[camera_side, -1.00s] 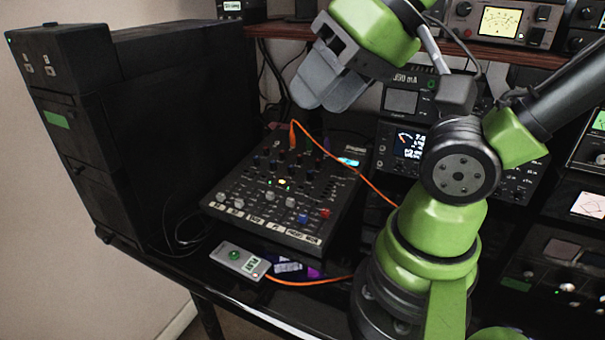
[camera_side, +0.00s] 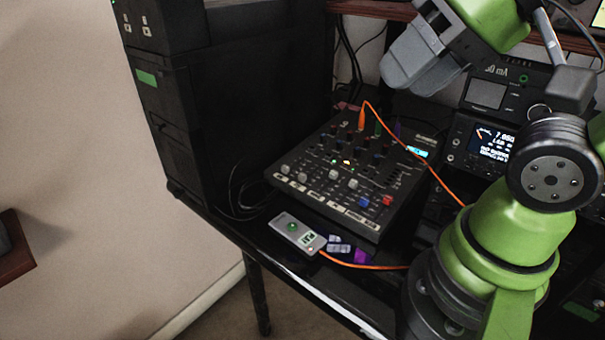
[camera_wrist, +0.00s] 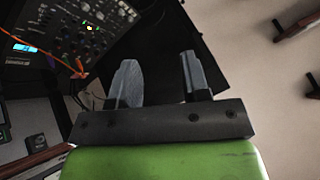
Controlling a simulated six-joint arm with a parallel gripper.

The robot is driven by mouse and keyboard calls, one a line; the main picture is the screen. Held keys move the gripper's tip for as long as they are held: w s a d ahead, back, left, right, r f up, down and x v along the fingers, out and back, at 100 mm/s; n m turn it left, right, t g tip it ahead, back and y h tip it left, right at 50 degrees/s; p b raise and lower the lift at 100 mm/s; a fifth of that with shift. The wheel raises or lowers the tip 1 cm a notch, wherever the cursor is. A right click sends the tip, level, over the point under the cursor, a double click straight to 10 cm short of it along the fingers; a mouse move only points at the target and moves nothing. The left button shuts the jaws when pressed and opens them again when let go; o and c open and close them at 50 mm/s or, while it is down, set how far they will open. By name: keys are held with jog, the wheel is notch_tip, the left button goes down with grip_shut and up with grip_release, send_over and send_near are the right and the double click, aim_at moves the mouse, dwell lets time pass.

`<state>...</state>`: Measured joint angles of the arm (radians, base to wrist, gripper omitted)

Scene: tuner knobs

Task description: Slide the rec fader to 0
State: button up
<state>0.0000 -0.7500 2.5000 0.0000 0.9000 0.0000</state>
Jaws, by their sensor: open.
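The mixer (camera_side: 318,162), a black panel with rows of small knobs and caps, sits on the desk in the middle of the side view. A strip of white labels runs along its front edge, too small to read, so I cannot tell which control is the rec fader or where it stands. The mixer also shows at the upper left of the wrist view (camera_wrist: 100,42). My gripper (camera_wrist: 158,75) is open, with nothing between its two grey fingers. In the side view my gripper (camera_side: 418,65) hangs above and behind the mixer, apart from it.
An orange cable (camera_side: 437,175) arcs from the mixer's back over its right side. A tall black cabinet (camera_side: 230,90) stands left. Instruments with a lit display (camera_side: 492,143) stand right, behind my arm.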

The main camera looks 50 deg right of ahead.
jog(key=shift+w, duration=0.25)
jog(key=c, duration=0.6)
jog(key=w+n+g, duration=0.1)
jog(key=w+n, duration=0.1)
jog(key=w+n+g+h, duration=0.1)
jog(key=w+n, duration=0.1)
jog(key=w, duration=0.1)
jog(key=shift+d+f+n+g, duration=0.1)
jog(key=shift+f+n+g, duration=0.05)
jog(key=shift+n+g, duration=0.2)
grip_shut()
jog(key=w+f+n+g+h, duration=0.2)
jog(key=w+f+n, duration=0.2)
jog(key=w+n, duration=0.25)
jog(key=n+g+h, duration=0.3)
jog(key=n+h, duration=0.1)
jog(key=n, duration=0.7)
send_near(302, 178)
jog(key=a, duration=0.6)
jog(key=shift+t, duration=0.25)
jog(key=x, duration=0.8)
jog(key=shift+d+r, duration=0.1)
jog(key=shift+d, duration=0.1)
jog(key=d, duration=0.3)
jog(key=shift+d, duration=0.6)
